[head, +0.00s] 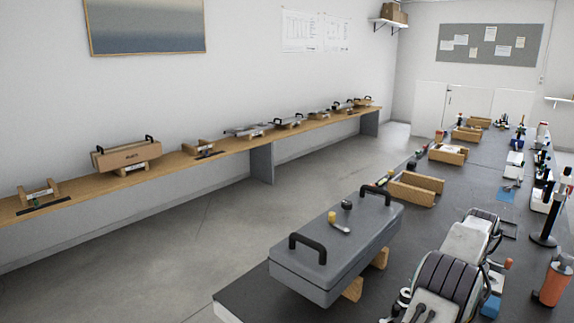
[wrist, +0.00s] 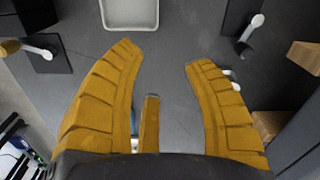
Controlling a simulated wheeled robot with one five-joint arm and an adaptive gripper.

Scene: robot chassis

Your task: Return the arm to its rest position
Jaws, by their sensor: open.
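My gripper (wrist: 163,58) shows in the wrist view, its ribbed yellow fingers spread wide. It is open, with nothing between the fingertips. It points over a dark grey worktop (wrist: 185,30), and I cannot judge its height above it. The fingers do not show in the head view. A small pale item (wrist: 230,78) is partly hidden behind the right finger.
A pale tray (wrist: 130,14) lies beyond the fingertips. Wooden blocks (wrist: 305,56) are at the right. In the head view, a grey case (head: 320,262) with black handles stands on wooden supports, and an orange bottle (head: 555,283) is at right.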

